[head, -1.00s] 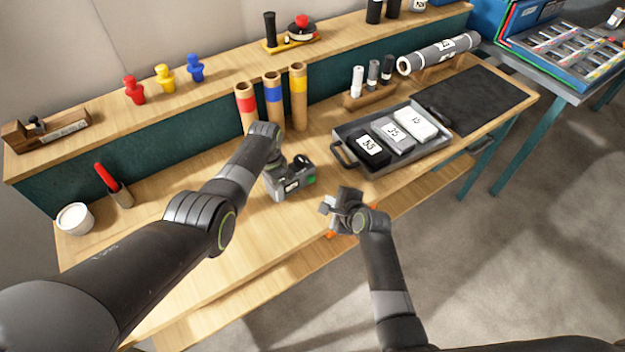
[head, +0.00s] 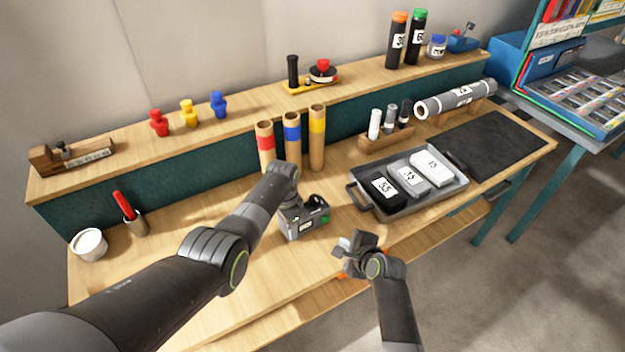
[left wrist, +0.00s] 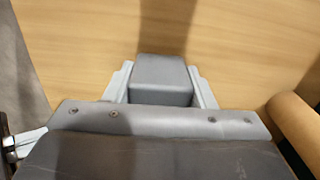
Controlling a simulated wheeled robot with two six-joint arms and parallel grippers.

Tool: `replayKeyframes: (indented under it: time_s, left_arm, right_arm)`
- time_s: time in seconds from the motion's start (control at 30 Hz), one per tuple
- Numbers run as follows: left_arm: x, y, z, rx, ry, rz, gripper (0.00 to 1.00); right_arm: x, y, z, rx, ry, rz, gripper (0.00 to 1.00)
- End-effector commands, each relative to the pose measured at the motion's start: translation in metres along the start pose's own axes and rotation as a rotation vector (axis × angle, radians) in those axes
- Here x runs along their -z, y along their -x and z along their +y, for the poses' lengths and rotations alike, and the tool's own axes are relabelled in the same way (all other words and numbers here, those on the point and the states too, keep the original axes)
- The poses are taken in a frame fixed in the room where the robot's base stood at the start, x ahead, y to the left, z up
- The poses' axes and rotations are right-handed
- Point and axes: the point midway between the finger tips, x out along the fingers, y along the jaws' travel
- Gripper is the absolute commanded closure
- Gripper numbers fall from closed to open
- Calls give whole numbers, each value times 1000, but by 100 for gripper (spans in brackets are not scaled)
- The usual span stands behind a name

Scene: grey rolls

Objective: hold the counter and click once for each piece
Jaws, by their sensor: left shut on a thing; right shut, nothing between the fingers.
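The counter, a small grey device (head: 304,222) with a green part and a pale display, is at my left gripper (head: 293,205) over the middle of the bench. The left gripper is shut on it; the arm hides part of the grip. In the left wrist view a grey block of the counter (left wrist: 160,80) shows between the fingers, above bare wood. My right gripper (head: 350,246) is shut and empty near the bench's front edge, to the right of the counter and apart from it. An orange bit shows beneath it. I cannot tell which things are the pieces.
A grey tray (head: 364,201) with three labelled boxes is right of the counter. Three cardboard tubes (head: 291,150) stand behind it.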

Motion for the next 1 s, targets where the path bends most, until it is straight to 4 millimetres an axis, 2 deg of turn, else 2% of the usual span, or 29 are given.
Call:
replayKeyframes:
  time_s: [0.4, 0.43, 0.6, 1.0]
  left_arm:
    - [0, 0, 0, 1, 0, 0, 81]
    - [0, 0, 0, 1, 0, 0, 48]
    - [0, 0, 0, 1, 0, 0, 25]
    - [0, 4, 0, 1, 0, 1, 25]
  right_arm:
    - [0, 0, 0, 0, 0, 0, 100]
    - [0, 0, 0, 0, 0, 0, 100]
    - [0, 0, 0, 0, 0, 0, 100]
    - [0, 0, 0, 0, 0, 0, 100]
